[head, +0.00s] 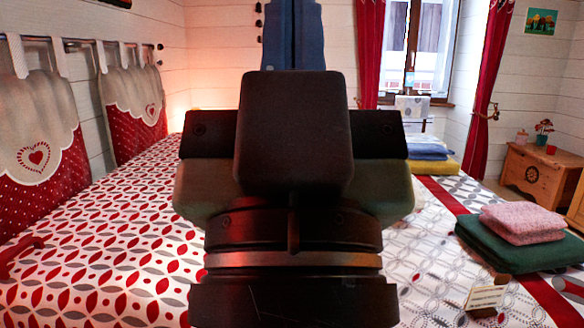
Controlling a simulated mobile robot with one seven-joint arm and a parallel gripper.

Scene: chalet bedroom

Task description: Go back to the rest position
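My gripper (293,130) and wrist, dark and blocky, fill the middle of the head view. I see them from behind, and the fingertips cannot be made out, so I cannot tell whether the gripper is open or shut. Nothing held can be seen. A dark blue upright shape (280,40) with a dark line down its middle shows above the gripper; I cannot tell what it is. The wrist hides the middle of the bed and part of the back wall.
A bed with a red, white and grey cover (110,230) spreads below. Green folded cloth (490,245) with pink cloth (525,220) on top lies at right, near a small card (485,297). A wooden cabinet (540,172) stands at far right. Padded headboard cushions (40,150) hang at left.

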